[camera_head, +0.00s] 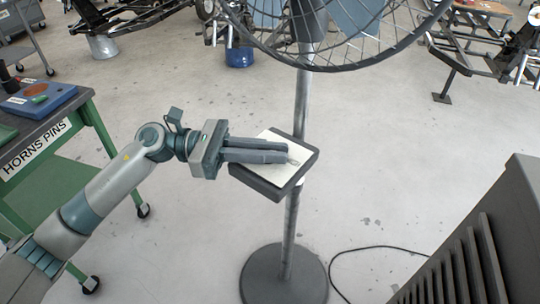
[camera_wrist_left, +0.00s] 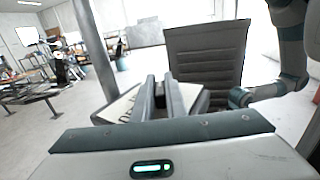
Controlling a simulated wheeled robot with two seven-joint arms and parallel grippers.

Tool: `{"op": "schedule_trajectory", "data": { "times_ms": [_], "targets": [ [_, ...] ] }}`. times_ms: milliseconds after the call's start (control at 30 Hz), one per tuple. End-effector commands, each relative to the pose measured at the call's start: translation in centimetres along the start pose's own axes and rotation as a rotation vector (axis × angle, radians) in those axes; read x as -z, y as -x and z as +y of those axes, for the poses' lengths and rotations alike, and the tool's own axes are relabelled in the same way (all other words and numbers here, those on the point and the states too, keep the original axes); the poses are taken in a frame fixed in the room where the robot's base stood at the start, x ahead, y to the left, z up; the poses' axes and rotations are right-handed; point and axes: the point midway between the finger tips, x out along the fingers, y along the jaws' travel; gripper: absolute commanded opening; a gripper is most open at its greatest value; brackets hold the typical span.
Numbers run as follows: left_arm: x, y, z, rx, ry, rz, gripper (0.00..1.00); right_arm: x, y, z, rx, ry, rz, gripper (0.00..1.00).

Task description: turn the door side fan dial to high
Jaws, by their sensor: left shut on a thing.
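The fan (camera_head: 325,30) stands on a pole with a round dark base. Its control box (camera_head: 268,187) is a dark tilted box on the pole with a pale face plate (camera_head: 297,175). My left gripper (camera_head: 286,152) reaches in from the left and lies over this plate. Its fingers are close together, shut on the dial, which they almost wholly hide. The dial's setting cannot be read. In the left wrist view the fingers (camera_wrist_left: 163,84) stand against the plate (camera_wrist_left: 118,108), with dark lettering partly showing beside them. My right gripper is not in view.
A green cart (camera_head: 50,165) labelled "HORNS PINS" stands at the left, with a blue tray (camera_head: 40,101) on top. A dark louvred cabinet (camera_head: 490,250) fills the lower right. A black cable (camera_head: 375,248) lies on the floor. The floor around the pole is mostly clear.

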Motion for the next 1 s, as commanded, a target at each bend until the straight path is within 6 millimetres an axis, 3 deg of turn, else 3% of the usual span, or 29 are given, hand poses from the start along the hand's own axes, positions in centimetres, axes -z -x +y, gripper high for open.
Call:
{"op": "schedule_trajectory", "data": {
  "times_ms": [533, 567, 633, 1000],
  "targets": [
    [-0.20, -0.09, 0.01, 0.010, -0.002, -0.003, 0.00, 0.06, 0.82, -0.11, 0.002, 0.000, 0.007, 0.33],
    [-0.20, -0.09, 0.01, 0.010, -0.002, -0.003, 0.14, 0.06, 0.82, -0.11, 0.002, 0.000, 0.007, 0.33],
    [-0.18, -0.08, 0.01, 0.010, -0.002, -0.003, 0.30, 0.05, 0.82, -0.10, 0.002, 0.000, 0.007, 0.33],
    [-0.01, 0.11, 0.01, 0.010, 0.000, -0.001, 0.30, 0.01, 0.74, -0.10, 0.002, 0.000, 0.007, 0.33]
  ]
}}
